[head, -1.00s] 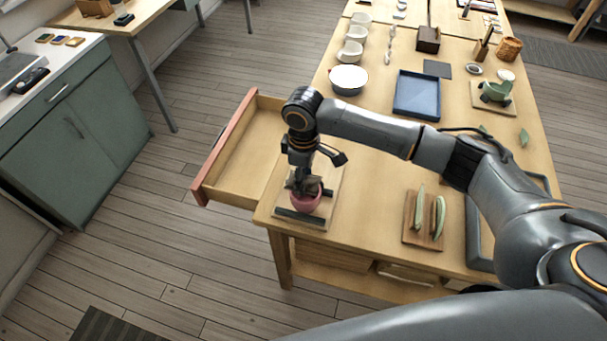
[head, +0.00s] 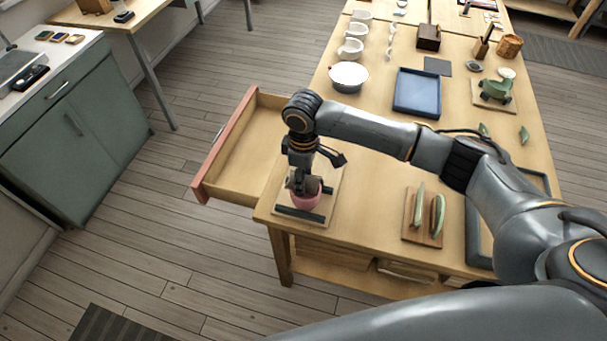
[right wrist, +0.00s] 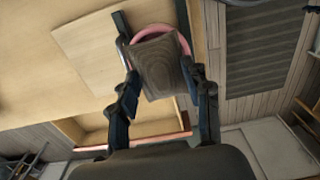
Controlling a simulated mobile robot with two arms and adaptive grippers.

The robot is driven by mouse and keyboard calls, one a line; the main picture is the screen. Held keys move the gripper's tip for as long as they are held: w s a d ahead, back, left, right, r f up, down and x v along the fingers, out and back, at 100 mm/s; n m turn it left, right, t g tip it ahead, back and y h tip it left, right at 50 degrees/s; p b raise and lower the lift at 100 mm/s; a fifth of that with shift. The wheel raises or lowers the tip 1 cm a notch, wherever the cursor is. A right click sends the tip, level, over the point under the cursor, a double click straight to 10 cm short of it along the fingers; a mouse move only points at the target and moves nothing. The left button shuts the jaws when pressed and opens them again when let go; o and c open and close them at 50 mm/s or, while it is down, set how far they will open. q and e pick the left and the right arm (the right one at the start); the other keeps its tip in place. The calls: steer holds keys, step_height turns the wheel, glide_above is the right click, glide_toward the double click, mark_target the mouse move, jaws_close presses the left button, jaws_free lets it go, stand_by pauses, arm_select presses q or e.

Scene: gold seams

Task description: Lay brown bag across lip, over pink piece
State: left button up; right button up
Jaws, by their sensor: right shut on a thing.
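The pink piece (head: 307,200) is a round cup-like form standing on a pale board at the near left corner of the table. Its pink rim (right wrist: 169,28) also shows in the right wrist view, partly covered by the brown bag. My right gripper (head: 303,182) points down just over the pink piece. It is shut on the brown bag (right wrist: 157,66), which lies between its two fingers and overlaps the near side of the rim. I cannot tell whether the bag touches the rim. My left gripper is in neither view.
Dark bars (head: 300,215) lie on the pale board (head: 333,187) beside the pink piece. An open, empty drawer (head: 240,152) sticks out to the left. A wooden board with green pieces (head: 421,232) and a blue tray (head: 416,92) are to the right.

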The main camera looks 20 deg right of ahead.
steer(key=shift+f+p, duration=0.3)
steer(key=shift+f, duration=0.05)
stand_by(0.7)
steer(key=o, duration=1.5)
steer(key=shift+c, duration=0.2)
steer(key=shift+o, duration=0.2)
steer(key=o, duration=0.4)
steer(key=shift+o, duration=0.2)
